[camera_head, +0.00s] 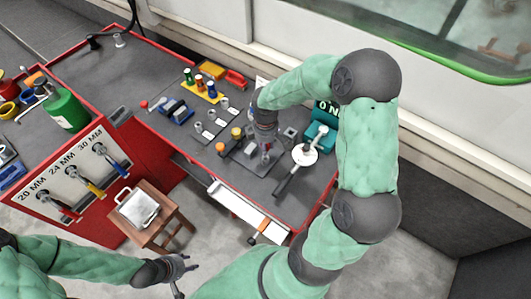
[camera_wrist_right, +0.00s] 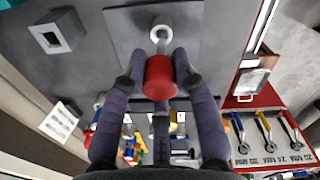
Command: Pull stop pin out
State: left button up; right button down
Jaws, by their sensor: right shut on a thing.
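The stop pin has a red head (camera_wrist_right: 160,78) and a grey shaft. In the right wrist view my right gripper (camera_wrist_right: 160,82) is shut on the red head. The shaft points to a pale round socket (camera_wrist_right: 160,35) on a dark plate (camera_wrist_right: 122,32); I cannot tell whether its tip is still inside. In the head view my right gripper (camera_head: 266,143) is over the dark plate (camera_head: 240,158) on the bench, and its fingers partly hide the pin. My left gripper (camera_head: 183,272) is open and empty, low in front of the bench, beside the stool.
A white round part with a handle (camera_head: 304,155) and a teal device (camera_head: 320,133) stand right of the plate. Several small blocks and coloured parts (camera_head: 203,84) lie left of it. A wooden stool (camera_head: 182,228) with a metal tray and an open drawer (camera_head: 235,203) are in front.

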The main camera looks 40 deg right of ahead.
jog(key=shift+r+p, duration=1.7)
jog(key=shift+r, duration=0.55)
